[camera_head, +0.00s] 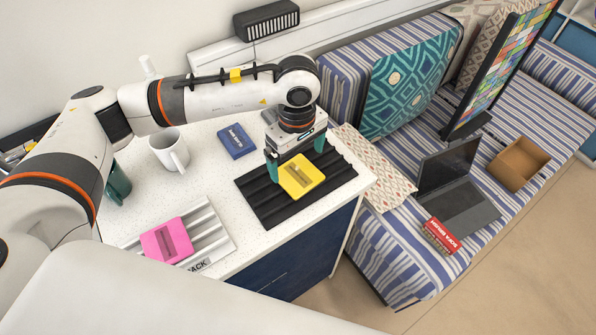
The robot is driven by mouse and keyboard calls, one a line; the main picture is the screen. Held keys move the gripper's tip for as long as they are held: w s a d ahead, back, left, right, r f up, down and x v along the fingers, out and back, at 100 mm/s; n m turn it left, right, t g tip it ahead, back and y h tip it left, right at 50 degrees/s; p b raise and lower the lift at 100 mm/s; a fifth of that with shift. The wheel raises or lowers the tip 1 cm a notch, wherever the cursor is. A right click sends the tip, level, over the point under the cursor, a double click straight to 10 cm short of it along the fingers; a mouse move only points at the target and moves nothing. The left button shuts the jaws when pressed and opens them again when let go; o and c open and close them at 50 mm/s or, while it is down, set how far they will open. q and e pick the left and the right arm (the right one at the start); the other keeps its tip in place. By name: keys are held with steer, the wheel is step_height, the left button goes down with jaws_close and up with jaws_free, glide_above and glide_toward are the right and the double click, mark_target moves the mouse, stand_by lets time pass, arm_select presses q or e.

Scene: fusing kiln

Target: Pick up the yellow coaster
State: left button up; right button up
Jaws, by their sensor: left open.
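The yellow coaster (302,177) is a square slab with a slot-like mark in its middle. It lies on the black ribbed tray (262,200) on the white counter. My left gripper (296,164) points down at the coaster's far side, with one green finger to its left and the other at its upper right. The jaws are open, and I cannot tell whether the fingers touch the coaster. My right gripper is not in view.
A pink coaster (167,240) lies on a white ribbed rack (206,225) at the counter's front left. Right of the counter is a striped sofa with a laptop (452,186).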

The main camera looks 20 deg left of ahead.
mark_target(298, 175)
arm_select(q)
steer(key=f+p, duration=0.1)
steer(key=f, duration=0.1)
steer(key=f+p, duration=0.1)
steer(key=f, duration=0.1)
steer(key=shift+w+f, duration=0.2)
steer(key=shift+f, duration=0.3)
steer(key=c, duration=1)
